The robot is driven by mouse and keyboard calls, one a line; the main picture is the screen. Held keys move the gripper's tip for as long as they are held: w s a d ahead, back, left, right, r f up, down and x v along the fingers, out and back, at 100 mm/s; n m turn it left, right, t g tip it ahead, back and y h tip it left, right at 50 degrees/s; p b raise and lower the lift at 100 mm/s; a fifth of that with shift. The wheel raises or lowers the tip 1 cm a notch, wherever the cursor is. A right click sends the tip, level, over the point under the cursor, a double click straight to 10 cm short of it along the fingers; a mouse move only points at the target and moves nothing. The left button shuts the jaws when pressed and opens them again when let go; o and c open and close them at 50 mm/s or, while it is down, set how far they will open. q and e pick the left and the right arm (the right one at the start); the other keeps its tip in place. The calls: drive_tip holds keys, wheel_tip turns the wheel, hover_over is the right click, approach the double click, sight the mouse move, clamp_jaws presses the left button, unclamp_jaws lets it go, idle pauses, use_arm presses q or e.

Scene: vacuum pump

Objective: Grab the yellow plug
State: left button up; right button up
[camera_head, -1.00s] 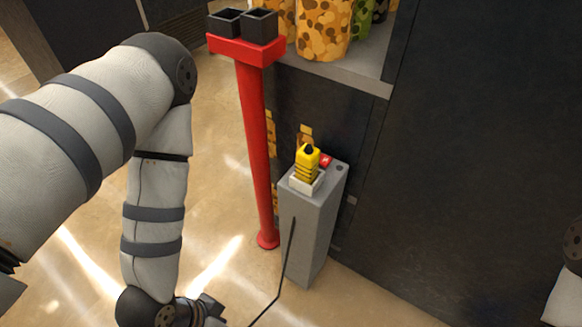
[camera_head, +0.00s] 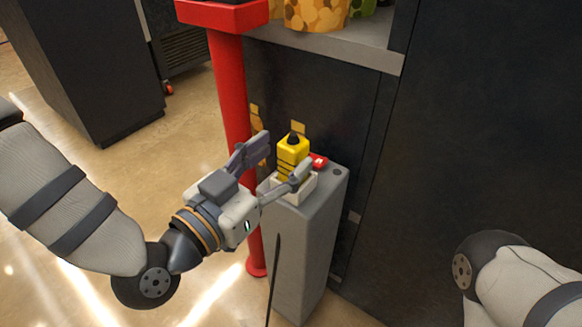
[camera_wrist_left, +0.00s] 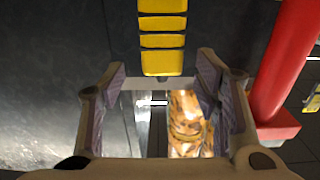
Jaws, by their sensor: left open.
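The yellow plug (camera_head: 291,155) has dark bands and a black tip. It stands upright in a pale socket (camera_head: 302,190) on top of a grey pedestal (camera_head: 309,238). My left gripper (camera_head: 279,160) is open at the pedestal top, one finger to the left of the plug and the other in front of its lower part. In the left wrist view the plug (camera_wrist_left: 162,35) is straight ahead, just beyond the open fingertips (camera_wrist_left: 162,75) and centred between them. I cannot tell whether a finger touches it. My right gripper is out of view.
A red post (camera_head: 229,90) stands just left of the pedestal, close to my left gripper; it also shows in the wrist view (camera_wrist_left: 283,75). A red button (camera_head: 318,160) sits beside the plug. A dark cabinet (camera_head: 480,120) and a grey shelf (camera_head: 340,45) stand behind.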

sight(285, 154)
use_arm(q)
drive_tip(key=x, duration=0.4)
drive_tip(key=shift+w+f+b, duration=0.2)
drive_tip(key=shift+f+b, duration=0.05)
drive_tip(key=shift+b, duration=0.1)
drive_tip(key=c, duration=1.3)
drive_tip(key=shift+r, duration=0.1)
